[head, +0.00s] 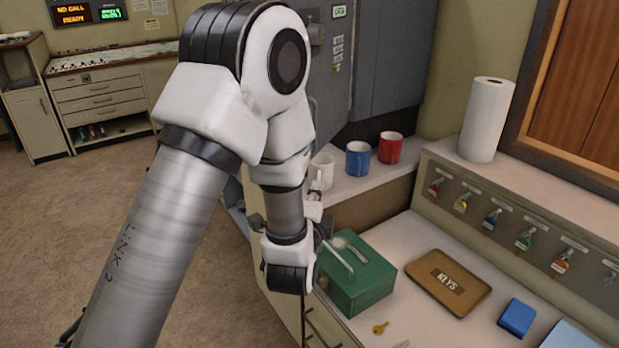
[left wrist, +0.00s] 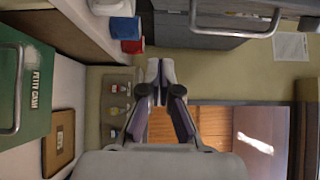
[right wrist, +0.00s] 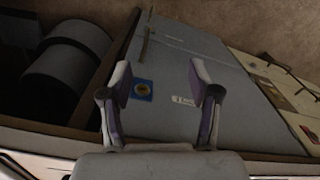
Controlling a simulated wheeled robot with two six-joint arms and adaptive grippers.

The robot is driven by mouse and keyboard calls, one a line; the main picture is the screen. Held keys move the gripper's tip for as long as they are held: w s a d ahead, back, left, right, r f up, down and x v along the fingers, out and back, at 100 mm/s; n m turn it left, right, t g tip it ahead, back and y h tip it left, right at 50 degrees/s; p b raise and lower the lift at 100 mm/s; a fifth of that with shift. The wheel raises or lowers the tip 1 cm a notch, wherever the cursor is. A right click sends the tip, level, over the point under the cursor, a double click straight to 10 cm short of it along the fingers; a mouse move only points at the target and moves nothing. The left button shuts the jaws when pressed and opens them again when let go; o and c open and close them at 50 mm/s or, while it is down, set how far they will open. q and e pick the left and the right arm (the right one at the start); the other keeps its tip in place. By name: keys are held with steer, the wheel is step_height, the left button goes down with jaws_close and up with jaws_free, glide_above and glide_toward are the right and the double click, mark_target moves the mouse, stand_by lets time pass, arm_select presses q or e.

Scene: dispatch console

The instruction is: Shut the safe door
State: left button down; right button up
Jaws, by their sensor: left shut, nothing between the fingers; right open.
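In the right wrist view a flat grey panel (right wrist: 190,85), likely the safe door, carries a blue badge and a small white label. A dark opening with grey rounded shapes is left of it. My right gripper (right wrist: 160,78) is open and empty in front of the panel; I cannot tell whether it touches. In the head view a blue-grey edge (head: 236,212), possibly of the same door, shows low behind my left arm, which hides most of that area. My left gripper (head: 317,183) is shut and empty beside the white mug; its closed fingers also show in the left wrist view (left wrist: 162,75).
A green petty cash box (head: 365,283) and a brown KEYS tray (head: 448,283) are on the counter. White, blue (head: 358,160) and red (head: 391,148) mugs stand behind. A grey cabinet (head: 385,65) is at the back. The floor (head: 90,220) at left is clear.

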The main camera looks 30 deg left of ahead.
arm_select(q)
steer(key=w+a+p, duration=0.2)
steer(key=w+a, duration=0.3)
steer(key=a, duration=0.1)
steer(key=shift+w+a+p, duration=0.35)
